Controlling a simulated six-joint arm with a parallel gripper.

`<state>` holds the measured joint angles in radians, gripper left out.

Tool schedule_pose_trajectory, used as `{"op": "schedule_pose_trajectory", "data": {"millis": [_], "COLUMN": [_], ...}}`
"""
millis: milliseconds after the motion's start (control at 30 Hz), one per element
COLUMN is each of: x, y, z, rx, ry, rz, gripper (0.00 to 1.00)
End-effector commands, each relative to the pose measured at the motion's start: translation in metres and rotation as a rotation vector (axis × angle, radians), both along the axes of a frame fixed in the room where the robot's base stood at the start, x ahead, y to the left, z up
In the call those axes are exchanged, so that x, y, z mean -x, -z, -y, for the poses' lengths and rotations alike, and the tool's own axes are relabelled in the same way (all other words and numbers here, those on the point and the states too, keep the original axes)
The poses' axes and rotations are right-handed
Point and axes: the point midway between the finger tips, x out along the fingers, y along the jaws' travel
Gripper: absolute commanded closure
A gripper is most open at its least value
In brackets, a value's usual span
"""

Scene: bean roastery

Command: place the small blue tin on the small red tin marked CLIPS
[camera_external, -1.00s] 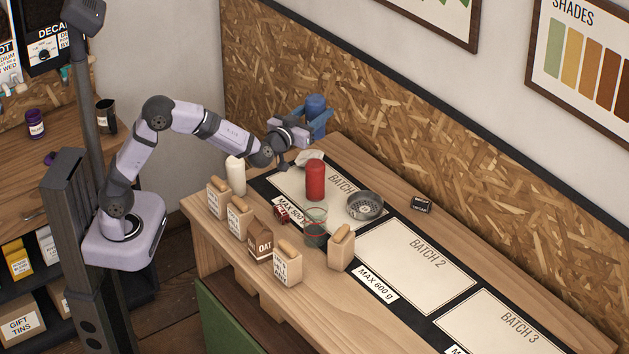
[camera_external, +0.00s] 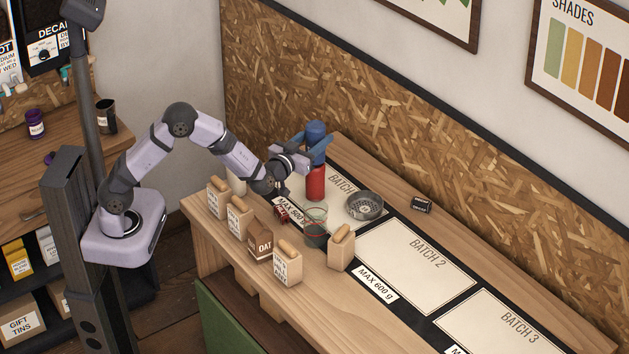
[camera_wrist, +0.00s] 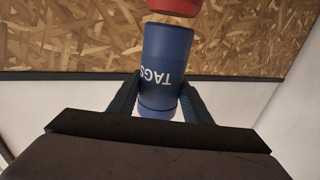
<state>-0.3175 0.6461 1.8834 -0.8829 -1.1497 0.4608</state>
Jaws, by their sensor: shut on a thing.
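The small blue tin (camera_external: 316,129) is held upright between the fingers of my gripper (camera_external: 315,149). In the wrist view, which is upside down, the blue tin (camera_wrist: 166,55) shows the word TAGS and sits between the two fingers (camera_wrist: 160,104). The red tin (camera_external: 315,184) stands upright on the BATCH 1 mat, directly under the blue tin. Its end also shows at the top edge of the wrist view (camera_wrist: 176,6). No CLIPS marking is readable.
A round metal strainer (camera_external: 364,206) stands right of the red tin. A clear glass (camera_external: 315,228), a small dark red box (camera_external: 281,212) and several tan bags (camera_external: 288,268) stand in front. A small black box (camera_external: 421,205) lies farther right. The BATCH 2 mat (camera_external: 415,265) is clear.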

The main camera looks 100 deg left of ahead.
Motion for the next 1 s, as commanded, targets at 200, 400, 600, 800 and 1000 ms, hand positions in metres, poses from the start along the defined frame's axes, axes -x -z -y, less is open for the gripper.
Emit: {"op": "schedule_pose_trajectory", "data": {"millis": [200, 400, 600, 800, 1000], "x": [0.0, 0.0, 0.0, 0.0, 0.0], "y": [0.009, 0.009, 0.013, 0.013, 0.01], "z": [0.0, 0.0, 0.0, 0.0, 0.0], "rx": [-0.004, -0.004, -0.001, -0.001, -0.001], "ry": [0.0, 0.0, 0.0, 0.0, 0.0], "rz": [0.004, 0.004, 0.002, 0.002, 0.002], "gripper": [0.85, 0.85, 0.44, 0.37, 0.37]}}
